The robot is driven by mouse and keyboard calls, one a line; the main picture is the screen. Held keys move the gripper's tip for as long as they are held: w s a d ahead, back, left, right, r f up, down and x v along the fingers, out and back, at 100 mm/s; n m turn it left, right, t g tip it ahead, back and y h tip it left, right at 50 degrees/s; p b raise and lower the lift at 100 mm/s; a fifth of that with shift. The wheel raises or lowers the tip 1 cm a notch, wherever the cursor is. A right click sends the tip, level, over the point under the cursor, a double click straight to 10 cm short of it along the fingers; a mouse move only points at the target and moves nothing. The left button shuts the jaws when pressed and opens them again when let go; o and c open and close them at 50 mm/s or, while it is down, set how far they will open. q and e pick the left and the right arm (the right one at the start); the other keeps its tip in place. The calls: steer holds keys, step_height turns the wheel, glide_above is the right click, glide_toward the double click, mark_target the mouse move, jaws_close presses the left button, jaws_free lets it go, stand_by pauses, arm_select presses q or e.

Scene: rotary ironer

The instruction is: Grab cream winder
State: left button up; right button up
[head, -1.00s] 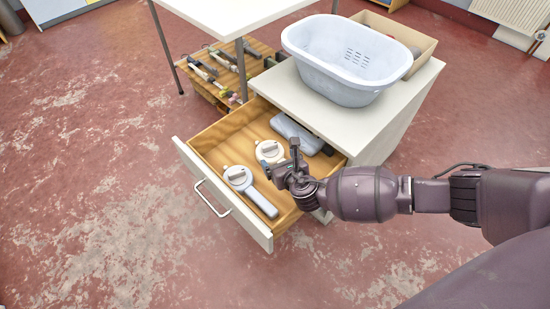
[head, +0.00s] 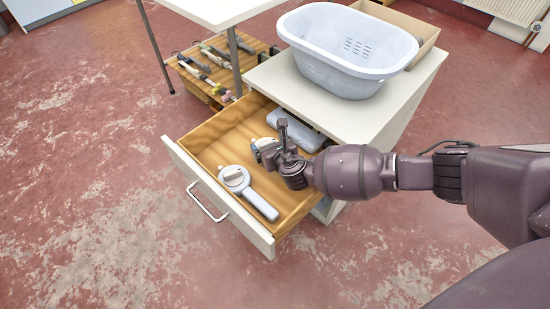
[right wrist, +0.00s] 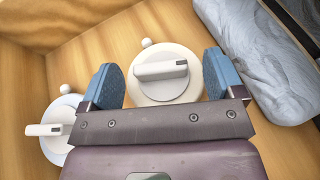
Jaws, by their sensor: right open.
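The cream winder (right wrist: 160,93), a round disc with a raised bar handle and a small knob, lies in the open drawer (head: 210,133). In the right wrist view it sits between the two blue fingers of my right gripper (right wrist: 165,78), which is open. In the head view my right gripper (head: 263,151) is over the drawer and hides most of the cream winder. A white-grey winder (head: 236,178) with a long handle lies nearer the drawer front; it also shows at the left in the right wrist view (right wrist: 55,150). My left gripper is not in view.
A grey-blue bundle (head: 299,133) lies at the drawer's back right, close to the right finger in the right wrist view. A pale laundry basket (head: 340,75) stands on the cabinet top. Several tools lie on a wooden shelf (head: 262,47) behind. Floor to the left is clear.

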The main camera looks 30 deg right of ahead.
steer(key=c, duration=1.3)
